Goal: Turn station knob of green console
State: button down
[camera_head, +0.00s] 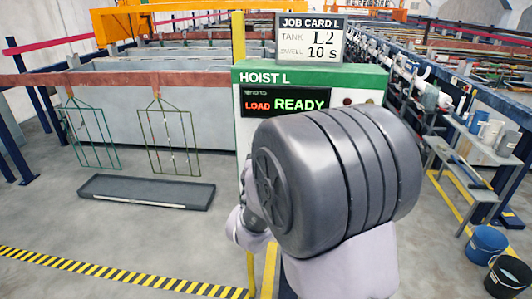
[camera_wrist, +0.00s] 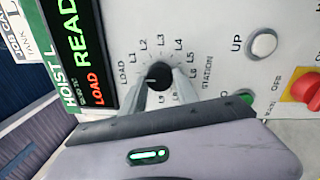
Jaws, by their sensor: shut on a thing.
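The green console (camera_head: 310,76), headed HOIST L, stands ahead of me, and its display reads LOAD READY. In the wrist view, the black station knob (camera_wrist: 158,74) sits on the white panel inside a ring of labels with LOAD, L1, L2, L3 and more. My gripper (camera_wrist: 163,82) has its two fingers on either side of the knob, shut on it. The fingers hide part of the dial, and I cannot tell surely which label the knob points at. In the head view my arm hides the knob and gripper.
A job card (camera_head: 311,38) above the console reads TANK L2, DWELL 10 s. The UP button (camera_wrist: 263,44), a green button (camera_wrist: 246,97) and a red-on-yellow switch (camera_wrist: 308,90) are near the knob. A tray (camera_head: 148,192) lies on the floor at left; buckets (camera_head: 485,244) stand at right.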

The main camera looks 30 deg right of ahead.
jog(key=c, duration=0.9)
grip_release()
jog(key=b+v, duration=1.1)
jog(key=v, duration=0.6)
jog(key=shift+s+a, duration=0.15)
jog(key=shift+s, duration=0.1)
jog(key=shift+r, duration=0.1)
